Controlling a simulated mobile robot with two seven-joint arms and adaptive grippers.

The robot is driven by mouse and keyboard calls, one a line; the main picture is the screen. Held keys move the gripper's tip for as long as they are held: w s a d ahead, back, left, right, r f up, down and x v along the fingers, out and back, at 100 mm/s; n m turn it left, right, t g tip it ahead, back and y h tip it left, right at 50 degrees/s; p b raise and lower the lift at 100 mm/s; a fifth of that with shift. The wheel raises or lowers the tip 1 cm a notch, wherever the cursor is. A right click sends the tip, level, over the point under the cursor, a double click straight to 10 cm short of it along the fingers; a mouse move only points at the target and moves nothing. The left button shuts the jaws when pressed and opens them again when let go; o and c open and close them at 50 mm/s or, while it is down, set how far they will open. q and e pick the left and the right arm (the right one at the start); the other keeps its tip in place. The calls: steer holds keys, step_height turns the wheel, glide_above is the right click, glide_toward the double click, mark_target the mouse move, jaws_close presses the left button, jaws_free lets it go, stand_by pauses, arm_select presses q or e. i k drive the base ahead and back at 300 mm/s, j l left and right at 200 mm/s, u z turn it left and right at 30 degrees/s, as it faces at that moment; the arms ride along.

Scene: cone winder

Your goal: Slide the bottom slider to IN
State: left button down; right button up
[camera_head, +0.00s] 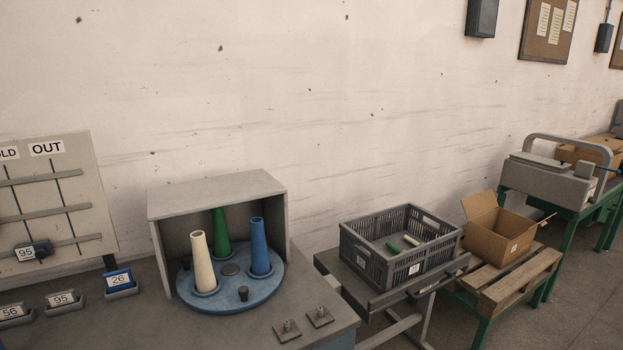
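A pale board (85,215) with horizontal rails and dark upright lines stands at the left edge of the view and is cut off there. An OUT label (47,148) is at its top right, and a label ending in "LD" (8,153) is left of it. No IN label is in view. The bottom slider (27,251), a dark block with a card reading 95, sits on the lowest visible rail, left of the OUT column's line and near the line under the "LD" label. Neither of my grippers is in view.
Small card holders (120,284) stand on the bench below the board. Right of it, a grey open box (216,194) houses a blue turntable (215,299) with white, green and blue cones. A grey crate (355,250) and a cardboard box (492,243) stand further right.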

mark_target(40, 250)
steer(key=u, duration=1.75)
